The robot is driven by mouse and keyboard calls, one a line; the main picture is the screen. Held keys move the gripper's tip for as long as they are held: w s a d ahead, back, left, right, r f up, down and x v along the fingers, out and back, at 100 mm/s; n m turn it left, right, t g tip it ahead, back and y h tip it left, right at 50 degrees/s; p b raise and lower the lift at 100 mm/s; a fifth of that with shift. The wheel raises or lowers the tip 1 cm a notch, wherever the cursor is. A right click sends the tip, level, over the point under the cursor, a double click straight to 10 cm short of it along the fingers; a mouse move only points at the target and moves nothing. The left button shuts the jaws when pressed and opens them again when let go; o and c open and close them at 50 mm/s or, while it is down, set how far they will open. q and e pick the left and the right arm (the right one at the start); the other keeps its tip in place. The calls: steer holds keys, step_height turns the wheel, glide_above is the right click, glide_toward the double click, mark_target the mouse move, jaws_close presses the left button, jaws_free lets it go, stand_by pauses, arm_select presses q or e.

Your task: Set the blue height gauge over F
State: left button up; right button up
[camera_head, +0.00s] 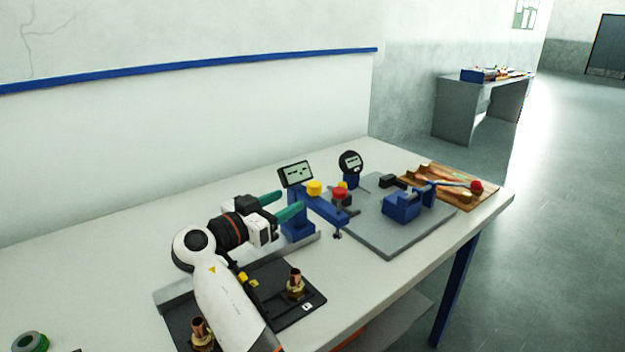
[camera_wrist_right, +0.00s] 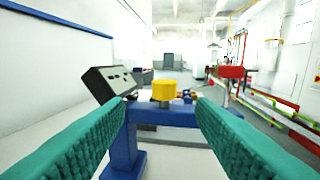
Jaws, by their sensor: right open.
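The blue height gauge (camera_head: 298,228) stands upright on the table, with a tilted dark display (camera_head: 296,174), a yellow knob (camera_head: 314,188) and an arm reaching right. My right gripper (camera_head: 291,203) is open and empty, its green fingers level and pointing at the gauge's upper part from the left. In the right wrist view the gauge's blue column (camera_wrist_right: 124,148) and yellow knob (camera_wrist_right: 164,90) show ahead, between the fingers (camera_wrist_right: 155,108). A black plate (camera_head: 275,290) with brass-and-copper fittings lies in front; its small white label cannot be read as F. My left gripper is not in view.
A grey plate (camera_head: 385,236) right of the gauge carries a blue vise-like device (camera_head: 402,207). A round dial gauge (camera_head: 350,162) stands behind. A wooden tray (camera_head: 470,203) lies at the right end. The table's front right (camera_head: 375,292) is bare.

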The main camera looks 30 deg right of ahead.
mark_target(309, 189)
steer(key=x, duration=0.1)
steer(key=p+x, duration=0.1)
steer(key=x, duration=0.1)
steer(key=s+x, duration=0.1)
steer(key=x, duration=0.1)
steer(key=shift+w+d+r, duration=0.1)
steer(key=shift+d+r, duration=0.1)
steer(key=shift+r, duration=0.1)
steer(key=p+x, duration=0.1)
steer(key=x, duration=0.4)
steer(key=shift+w+f+p, duration=0.1)
steer(key=shift+f+p, duration=0.05)
steer(key=shift+p, duration=0.2)
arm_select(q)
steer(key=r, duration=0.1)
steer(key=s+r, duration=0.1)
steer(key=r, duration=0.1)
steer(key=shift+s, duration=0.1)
arm_select(e)
steer(key=shift+w+d+f, duration=0.1)
steer(key=shift+d, duration=0.35)
jaws_close()
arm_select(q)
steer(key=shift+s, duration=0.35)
